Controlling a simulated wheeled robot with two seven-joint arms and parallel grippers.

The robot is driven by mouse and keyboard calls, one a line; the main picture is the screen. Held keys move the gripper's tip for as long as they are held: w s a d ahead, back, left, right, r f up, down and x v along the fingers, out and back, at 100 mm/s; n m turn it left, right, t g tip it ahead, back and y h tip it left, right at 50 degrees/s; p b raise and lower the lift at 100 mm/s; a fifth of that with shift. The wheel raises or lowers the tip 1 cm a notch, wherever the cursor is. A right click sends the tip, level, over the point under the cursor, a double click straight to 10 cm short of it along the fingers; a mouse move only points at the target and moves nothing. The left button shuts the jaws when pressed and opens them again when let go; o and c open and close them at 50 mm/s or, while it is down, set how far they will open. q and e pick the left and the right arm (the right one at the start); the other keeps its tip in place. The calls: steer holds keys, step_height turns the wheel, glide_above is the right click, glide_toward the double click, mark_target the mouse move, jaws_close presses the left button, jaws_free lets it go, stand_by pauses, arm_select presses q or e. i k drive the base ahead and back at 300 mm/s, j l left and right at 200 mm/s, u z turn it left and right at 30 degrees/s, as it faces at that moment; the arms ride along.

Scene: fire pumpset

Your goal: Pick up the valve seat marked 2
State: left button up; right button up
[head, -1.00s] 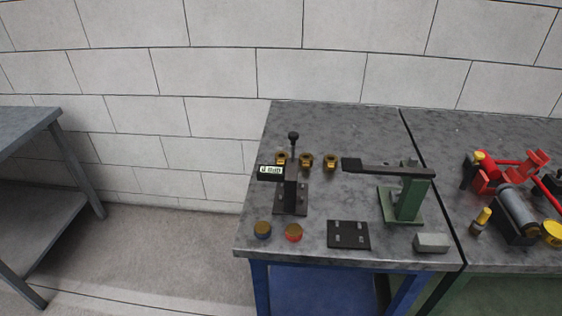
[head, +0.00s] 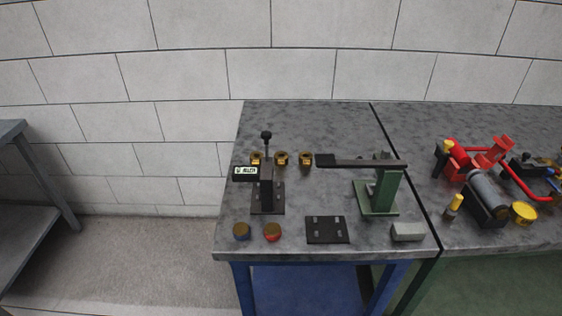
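Three small brass valve seats stand in a row towards the back of the blue-legged bench: a left one (head: 257,158), a middle one (head: 282,159) and a right one (head: 306,160). Any number marks on them are too small to read, so I cannot tell which is marked 2. Neither of my grippers is in view.
A red pump assembly (head: 485,155) stands on the adjoining bench. Floor is clear at left.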

mark_target(304, 157)
steer(key=z, duration=1.65)
steer(key=k+j, duration=0.75)
steer(key=k, duration=0.1)
